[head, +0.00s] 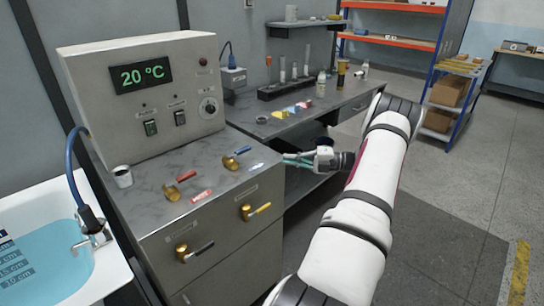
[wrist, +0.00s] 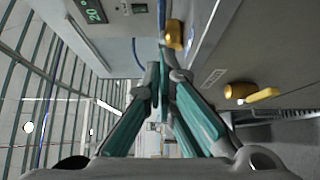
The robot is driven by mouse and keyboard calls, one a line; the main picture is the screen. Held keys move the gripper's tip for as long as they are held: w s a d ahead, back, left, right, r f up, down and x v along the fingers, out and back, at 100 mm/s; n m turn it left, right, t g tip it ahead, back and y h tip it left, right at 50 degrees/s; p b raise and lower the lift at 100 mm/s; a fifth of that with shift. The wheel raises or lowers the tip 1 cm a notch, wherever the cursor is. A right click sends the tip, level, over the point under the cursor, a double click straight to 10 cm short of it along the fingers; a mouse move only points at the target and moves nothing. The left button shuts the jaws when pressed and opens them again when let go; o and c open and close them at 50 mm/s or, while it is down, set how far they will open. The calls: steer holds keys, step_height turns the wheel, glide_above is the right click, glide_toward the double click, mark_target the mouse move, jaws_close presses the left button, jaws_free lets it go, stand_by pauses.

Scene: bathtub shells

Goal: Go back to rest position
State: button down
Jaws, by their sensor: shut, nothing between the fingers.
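My gripper (head: 290,158) is at the end of my white arm, in the middle of the head view. It hangs in the air near the right edge of the grey cabinet (head: 240,217), beside the valve handles. Its teal fingers are shut and empty in the wrist view (wrist: 160,75). A brass valve with a black lever (head: 185,254) and one with a yellow lever (head: 249,212) are on the cabinet's front.
A control box (head: 145,95) reading 20 °C stands on the cabinet. A tub of blue water (head: 50,265) is at the left. A bench with a tube rack (head: 285,88) is behind. Shelves (head: 450,90) stand at the back right. Floor (head: 455,205) at the right is clear.

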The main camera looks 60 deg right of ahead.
steer(key=shift+s, duration=0.15)
steer(key=w+a+r+n+g+y, duration=0.1)
steer(key=w+a+r+n+g, duration=0.3)
steer(key=a, duration=0.3)
steer(key=w+a+r+n+g, duration=0.35)
steer(key=a+n, duration=0.25)
steer(key=a, duration=0.2)
steer(key=w+a+r+n+g+y, duration=0.1)
steer(key=w+a+r+n+g, duration=0.2)
steer(key=a+r+n, duration=0.3)
steer(key=s+a+r+n+g+h, duration=0.25)
steer(key=a+n, duration=0.45)
steer(key=a, duration=0.5)
steer(key=s+a+r+n+g+h, duration=0.1)
steer(key=s+a+r+n+h, duration=0.1)
steer(key=s+a+n, duration=0.3)
steer(key=s+a+r+n+g+h, duration=0.1)
steer(key=s+a+r+n+h, duration=0.15)
steer(key=a+n, duration=0.45)
steer(key=s+a+n+t+h, duration=0.2)
steer(key=s+a+n+t, duration=0.1)
steer(key=s+n, duration=0.8)
steer(key=a+n, duration=0.1)
steer(key=n, duration=0.1)
steer(key=shift+s+a+n+h, duration=0.3)
steer(key=shift+a+n+h, duration=0.05)
steer(key=shift+n+h, duration=0.05)
